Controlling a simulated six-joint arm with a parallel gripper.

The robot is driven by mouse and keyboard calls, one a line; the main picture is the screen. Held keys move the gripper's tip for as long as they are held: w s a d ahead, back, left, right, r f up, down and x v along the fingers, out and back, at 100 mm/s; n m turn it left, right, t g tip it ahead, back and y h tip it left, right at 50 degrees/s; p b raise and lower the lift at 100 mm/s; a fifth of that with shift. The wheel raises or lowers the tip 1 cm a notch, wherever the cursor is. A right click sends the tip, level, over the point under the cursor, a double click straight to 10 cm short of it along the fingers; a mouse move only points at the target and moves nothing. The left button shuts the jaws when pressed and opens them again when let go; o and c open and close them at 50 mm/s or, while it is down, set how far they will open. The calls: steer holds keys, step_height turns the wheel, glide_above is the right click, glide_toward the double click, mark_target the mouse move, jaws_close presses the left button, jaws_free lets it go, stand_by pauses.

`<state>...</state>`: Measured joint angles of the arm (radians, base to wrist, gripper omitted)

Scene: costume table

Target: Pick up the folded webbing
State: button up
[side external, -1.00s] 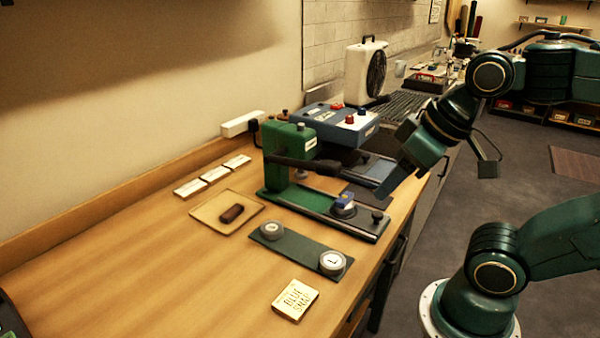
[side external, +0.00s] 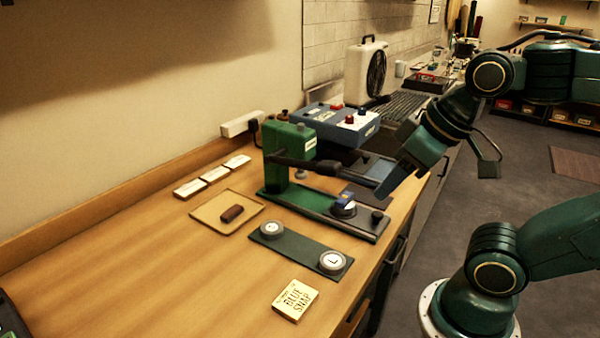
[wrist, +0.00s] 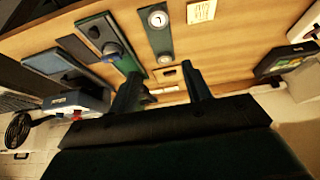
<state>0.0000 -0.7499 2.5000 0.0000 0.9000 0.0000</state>
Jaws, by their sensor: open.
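The folded webbing appears as a small dark reddish-brown bundle (side external: 232,213) lying on a shallow tan tray (side external: 205,213) on the wooden bench. In the wrist view the tray (wrist: 158,80) is far off between my fingers, with a small dark spot on it that looks like the webbing (wrist: 170,73). My gripper (side external: 396,180) is to the right of the webbing and well apart from it, above the bench's right side. In the wrist view its two fingers (wrist: 160,84) stand apart with nothing between them.
A green press (side external: 288,150) with a dark lever stands between my gripper and the tray. A blue machine (side external: 342,122) is behind it. A dark plate (side external: 300,250) with two round pieces and a "BLUE SNAP" card (side external: 296,299) lie nearer.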

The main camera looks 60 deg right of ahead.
steer(key=shift+o, duration=0.2)
steer(key=shift+w, duration=0.1)
stand_by(0.4)
steer(key=w+d+f+n+g, duration=0.2)
steer(key=w+d+n+g, duration=0.1)
steer(key=w+d+n, duration=0.5)
steer(key=w+d+f+n+g, duration=0.3)
steer(key=w+d+n, duration=0.6)
steer(key=n, duration=0.1)
steer(key=shift+n, duration=0.3)
steer(key=shift+d, duration=0.1)
glide_above(343, 197)
steer(key=shift+f, duration=4.3)
steer(key=shift+f, duration=0.1)
